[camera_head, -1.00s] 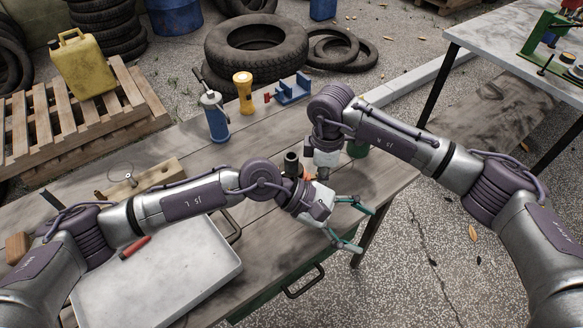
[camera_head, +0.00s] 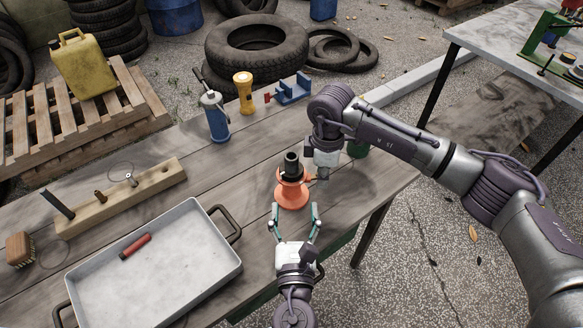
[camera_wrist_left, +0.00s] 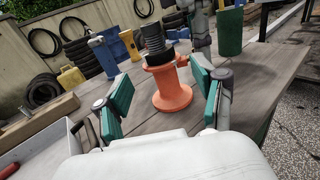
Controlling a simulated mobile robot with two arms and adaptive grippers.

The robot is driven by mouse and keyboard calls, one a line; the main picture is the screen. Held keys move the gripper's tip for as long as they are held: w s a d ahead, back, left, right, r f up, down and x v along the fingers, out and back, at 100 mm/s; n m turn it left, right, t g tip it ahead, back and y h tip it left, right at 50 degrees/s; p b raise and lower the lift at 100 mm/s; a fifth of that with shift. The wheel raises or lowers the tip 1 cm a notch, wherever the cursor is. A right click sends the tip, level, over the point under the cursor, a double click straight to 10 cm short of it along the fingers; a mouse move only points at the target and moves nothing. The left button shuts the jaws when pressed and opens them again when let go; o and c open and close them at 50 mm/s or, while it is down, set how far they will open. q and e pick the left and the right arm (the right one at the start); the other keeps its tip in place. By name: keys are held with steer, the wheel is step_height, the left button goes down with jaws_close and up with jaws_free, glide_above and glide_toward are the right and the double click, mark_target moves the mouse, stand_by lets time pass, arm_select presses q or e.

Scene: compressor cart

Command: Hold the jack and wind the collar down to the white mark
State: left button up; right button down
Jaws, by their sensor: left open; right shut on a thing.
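The jack is an orange spool-shaped body (camera_head: 292,194) with a dark threaded post and collar (camera_head: 291,163) on top. It stands upright on the bench, and it also shows in the left wrist view (camera_wrist_left: 170,92). My left gripper (camera_head: 294,207) is open in front of the jack, its green-tipped fingers pointing at it and apart from it. My right gripper (camera_head: 322,176) is at the jack's right side, shut on the jack; its fingers are mostly hidden under its own wrist. I cannot make out the white mark.
A metal tray (camera_head: 222,280) with a red-handled tool (camera_head: 135,246) lies at left, before a wooden block (camera_head: 100,213) with pegs. A blue bottle (camera_head: 216,122), yellow torch (camera_head: 243,95), blue holder (camera_head: 293,90) and green can (camera_head: 358,149) stand behind the jack.

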mark_target(292, 178)
arm_select(q)
steer(key=w, duration=1.1)
steer(key=shift+w+a+f, duration=0.15)
steer(key=shift+w+a, duration=0.2)
steer(key=shift+w, duration=0.05)
steer(key=c, duration=0.9)
